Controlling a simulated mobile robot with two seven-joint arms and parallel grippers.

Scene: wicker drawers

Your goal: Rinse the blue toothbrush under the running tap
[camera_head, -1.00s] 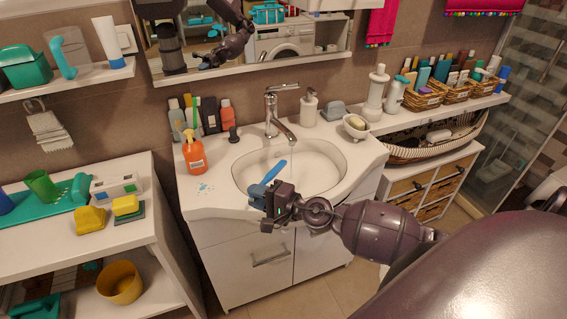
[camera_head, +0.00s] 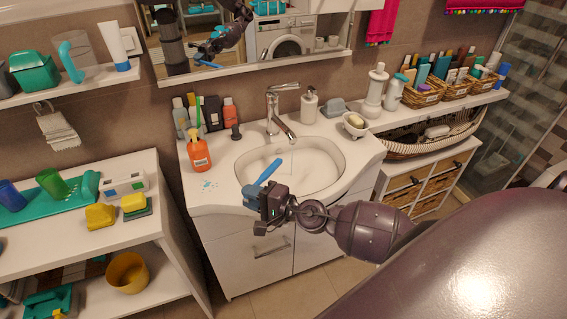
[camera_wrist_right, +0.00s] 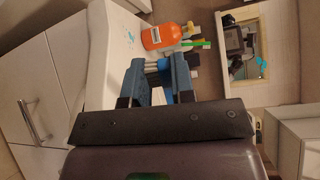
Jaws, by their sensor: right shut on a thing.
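The blue toothbrush (camera_head: 270,170) is in my right gripper (camera_head: 264,196), which is shut on it at the front left rim of the sink. Its free end points up and right over the basin (camera_head: 315,182). The chrome tap (camera_head: 272,108) stands behind the basin, and a thin, faint water stream (camera_head: 292,158) seems to fall from its spout. The toothbrush lies left of that stream, apart from it. In the right wrist view the blue fingers (camera_wrist_right: 158,82) are close together, and the toothbrush is hard to make out there. My left gripper is not in view.
An orange soap bottle (camera_head: 198,154) stands on the left of the counter, with several bottles (camera_head: 211,113) behind it. A white soap dish (camera_head: 355,125) is at the right rim. A mirror (camera_head: 250,45) hangs above. The space over the basin is clear.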

